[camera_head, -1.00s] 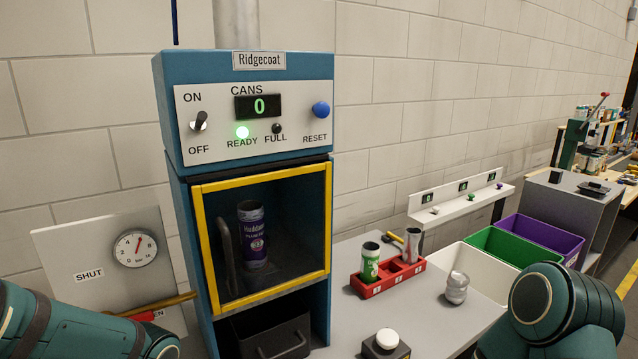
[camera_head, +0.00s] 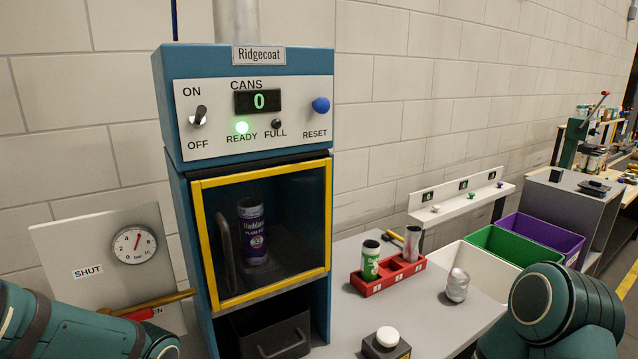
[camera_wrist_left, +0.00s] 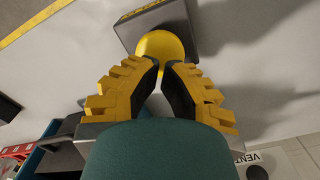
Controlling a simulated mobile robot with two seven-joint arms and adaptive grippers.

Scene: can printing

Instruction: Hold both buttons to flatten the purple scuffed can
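The purple can (camera_head: 253,236) stands upright inside the yellow-framed chamber (camera_head: 325,215) of the blue Ridgecoat machine (camera_head: 171,135). Its scuffs are too small to make out. A white-topped button (camera_head: 387,337) on a dark box is at the bottom of the head view. A yellow button (camera_wrist_left: 160,50) on a dark box shows in the left wrist view. My left gripper (camera_wrist_left: 162,66) is shut and empty, its tips just before the yellow button in that picture; I cannot tell whether they touch it. My right gripper is out of view.
The counter reads 0 and the green READY light (camera_head: 242,127) is lit. A red rack (camera_head: 372,288) holds a green can and a grey one. A crumpled silver can (camera_head: 457,285) stands beside it. White, green and purple bins are at the right. A gauge (camera_head: 134,245) is at the left.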

